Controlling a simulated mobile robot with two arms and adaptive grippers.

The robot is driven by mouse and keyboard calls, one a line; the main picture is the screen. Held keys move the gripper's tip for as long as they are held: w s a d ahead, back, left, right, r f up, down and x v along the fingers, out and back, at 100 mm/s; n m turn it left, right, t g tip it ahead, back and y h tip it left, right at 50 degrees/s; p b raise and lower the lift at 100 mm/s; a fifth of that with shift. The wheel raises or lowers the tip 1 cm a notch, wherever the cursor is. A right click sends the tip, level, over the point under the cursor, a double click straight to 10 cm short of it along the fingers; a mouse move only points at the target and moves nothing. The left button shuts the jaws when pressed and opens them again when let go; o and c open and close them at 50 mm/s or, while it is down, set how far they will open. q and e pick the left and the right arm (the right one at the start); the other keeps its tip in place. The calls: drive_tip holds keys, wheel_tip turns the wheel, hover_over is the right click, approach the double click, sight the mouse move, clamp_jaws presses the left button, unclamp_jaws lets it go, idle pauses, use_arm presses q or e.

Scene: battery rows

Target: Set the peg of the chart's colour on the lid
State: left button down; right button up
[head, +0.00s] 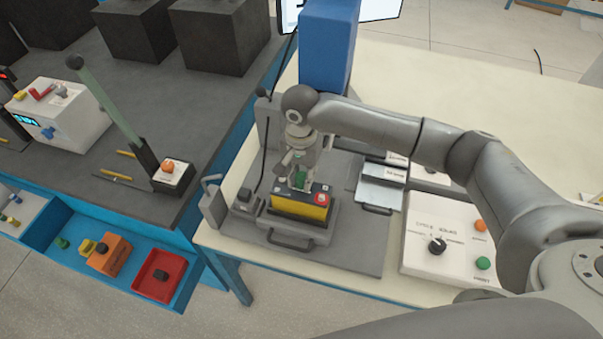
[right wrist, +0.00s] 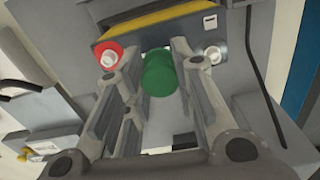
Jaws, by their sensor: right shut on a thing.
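My right gripper (head: 301,172) points down over the battery and is shut on a green peg (head: 300,181). In the right wrist view the green peg (right wrist: 160,74) stands between the two fingers. Below it is the battery (head: 300,206), with a yellow body and a black lid (head: 290,192). A red terminal (head: 321,198) is at the lid's right; it also shows in the right wrist view (right wrist: 107,55), across from a pale terminal (right wrist: 213,56). I cannot tell whether the peg touches the lid. I make out no colour chart. My left gripper is not in view.
A grey fixture (head: 345,250) with a front handle surrounds the battery. A panel with a black knob (head: 437,246) and orange and green buttons lies right. A blue post (head: 327,50) stands behind. At lower left are an orange box (head: 109,256) and a red tray (head: 150,288).

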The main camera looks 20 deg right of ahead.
sight(301, 176)
drive_tip(key=shift+f, duration=0.15)
drive_tip(key=shift+f, duration=0.45)
drive_tip(key=o, duration=1)
drive_tip(key=shift+s, duration=0.1)
drive_tip(key=shift+r, duration=0.25)
drive_tip(key=shift+a+r+b, duration=0.1)
drive_tip(key=shift+r+b, duration=1.35)
drive_tip(key=shift+r, duration=4.95)
